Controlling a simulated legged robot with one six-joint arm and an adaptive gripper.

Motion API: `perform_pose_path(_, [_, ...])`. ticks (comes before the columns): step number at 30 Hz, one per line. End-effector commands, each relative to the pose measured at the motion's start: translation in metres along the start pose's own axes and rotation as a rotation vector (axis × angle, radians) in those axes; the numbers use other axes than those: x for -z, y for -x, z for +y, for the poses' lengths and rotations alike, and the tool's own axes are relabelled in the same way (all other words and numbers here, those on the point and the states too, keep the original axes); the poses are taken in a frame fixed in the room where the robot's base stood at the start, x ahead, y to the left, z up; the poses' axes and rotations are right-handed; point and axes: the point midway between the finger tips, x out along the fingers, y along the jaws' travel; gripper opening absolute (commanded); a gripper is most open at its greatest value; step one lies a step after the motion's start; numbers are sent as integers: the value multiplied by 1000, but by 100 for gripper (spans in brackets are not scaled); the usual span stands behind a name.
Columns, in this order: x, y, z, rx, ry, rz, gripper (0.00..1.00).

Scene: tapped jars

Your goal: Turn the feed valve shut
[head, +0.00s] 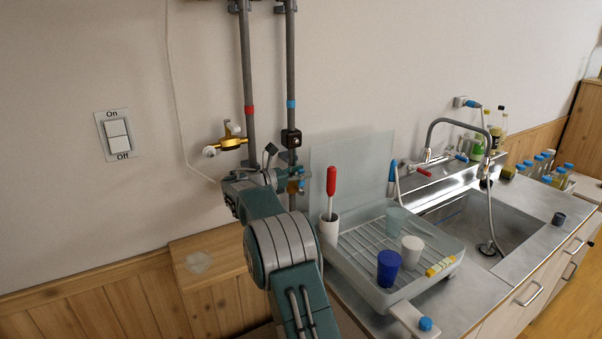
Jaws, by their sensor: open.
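Two grey pipes run down the wall. The right one has a blue band, and below a black box (291,138) sits a blue-handled brass valve (297,184). I cannot tell from a label which is the feed valve. My gripper (281,166) is open at the right pipe, close to the blue-handled valve. My arm's wrist hides part of the pipe, and I cannot tell whether the fingers touch or surround the handle.
A drying rack (452,268) with cups and a red-handled tool (331,182) stands right of my arm, before a clear upright panel (352,165). A sink (480,232) with a tall faucet lies further right. A wooden ledge (205,268) is at left; the wall beside the switch (117,135) is clear.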

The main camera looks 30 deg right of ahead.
Motion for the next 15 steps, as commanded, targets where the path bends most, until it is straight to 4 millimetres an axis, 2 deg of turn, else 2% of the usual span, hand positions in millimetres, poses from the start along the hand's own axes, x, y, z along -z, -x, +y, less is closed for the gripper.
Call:
perform_pose_path(1, [0, 0, 0, 0, 0, 0, 45])
perform_pose_path(4, [0, 0, 0, 0, 0, 0, 1])
perform_pose_path(15, [0, 2, 1, -2, 0, -16, 0])
